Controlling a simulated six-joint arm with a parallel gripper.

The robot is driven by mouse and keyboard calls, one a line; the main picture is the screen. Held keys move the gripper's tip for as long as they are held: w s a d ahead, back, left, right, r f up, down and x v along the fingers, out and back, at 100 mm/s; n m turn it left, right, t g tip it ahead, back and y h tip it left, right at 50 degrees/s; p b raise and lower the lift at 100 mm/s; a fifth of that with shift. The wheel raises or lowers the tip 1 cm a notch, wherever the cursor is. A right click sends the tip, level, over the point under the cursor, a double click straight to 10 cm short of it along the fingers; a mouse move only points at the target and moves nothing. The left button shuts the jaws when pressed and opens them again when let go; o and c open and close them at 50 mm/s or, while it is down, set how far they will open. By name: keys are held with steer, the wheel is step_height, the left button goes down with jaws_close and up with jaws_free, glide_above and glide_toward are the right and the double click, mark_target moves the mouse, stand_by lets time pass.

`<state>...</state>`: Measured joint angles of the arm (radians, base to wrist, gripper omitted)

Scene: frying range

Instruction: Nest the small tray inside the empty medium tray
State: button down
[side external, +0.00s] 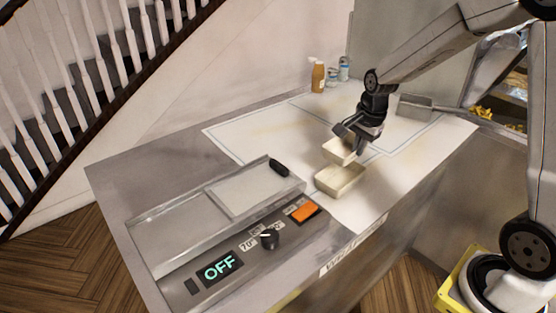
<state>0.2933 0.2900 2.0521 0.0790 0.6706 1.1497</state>
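A small cream tray (337,151) hangs at the fingers of my gripper (354,146). The fingers appear shut on its right side. A larger cream tray (340,182), which looks like the medium tray, stands on the white marked area of the counter just below. The small tray is above the medium tray's far part and looks slightly tilted. I cannot tell whether the two touch. The inside of the medium tray is mostly hidden from this angle.
A fryer unit with a sliding lid (250,190), an OFF display (220,267) and a knob (269,238) fills the near left. Bottle (318,77) and cans (344,68) stand at the back. A metal basket (415,106) lies right of my gripper. White counter behind is clear.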

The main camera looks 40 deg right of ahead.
steer(key=shift+f, duration=1.85)
steer(key=shift+f, duration=1.55)
stand_by(0.3)
stand_by(0.5)
steer(key=c, duration=0.8)
jaws_free()
steer(key=shift+o, duration=0.2)
steer(key=shift+r, duration=0.15)
steer(key=shift+r, duration=2.9)
